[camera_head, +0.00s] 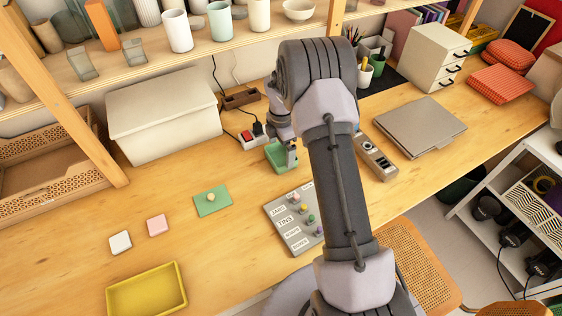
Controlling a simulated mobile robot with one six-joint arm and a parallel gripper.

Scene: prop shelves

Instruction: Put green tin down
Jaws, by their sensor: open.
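The green tin (277,156) is an open, box-like green container at the table's middle, partly hidden by my arm. My gripper (290,152) is open at the tin's right side, with a finger close against or over its rim. I cannot tell whether they touch. The tin appears to rest on the wooden table. A flat green square with a pale knob (212,199), like a lid, lies on the table to the left.
A grey label board (276,214) with small knobs lies in front of the tin. A white box (163,120), pink block (157,225), white block (120,242) and yellow tray (178,271) stand left. A laptop (420,127) lies right.

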